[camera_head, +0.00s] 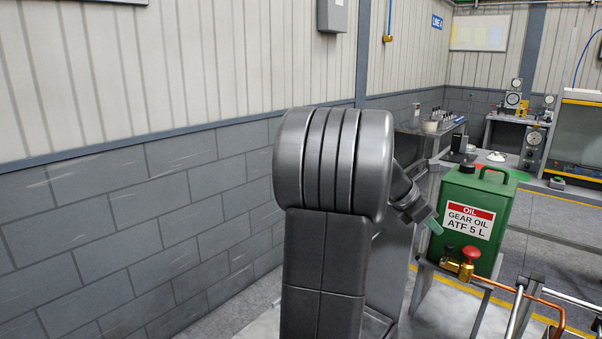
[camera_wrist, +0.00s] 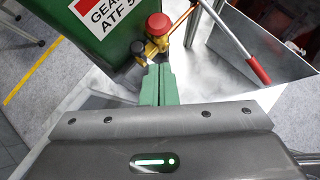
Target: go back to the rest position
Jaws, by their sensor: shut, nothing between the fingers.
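My gripper (camera_wrist: 157,84) shows in the wrist view with its two green fingers together and nothing between them. In the head view my gripper (camera_head: 433,226) shows only in part, just left of the green oil can, with my dark arm in front of the rest. In the wrist view the fingertips appear just below a brass valve with a red knob. I cannot tell whether they touch it.
The green oil can (camera_head: 468,215), labelled gear oil, stands right of my arm. A brass valve with a red knob (camera_head: 469,258) is at its base. A red-handled lever (camera_wrist: 258,69) lies right of my fingers. A grey block wall (camera_head: 130,220) runs along the left.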

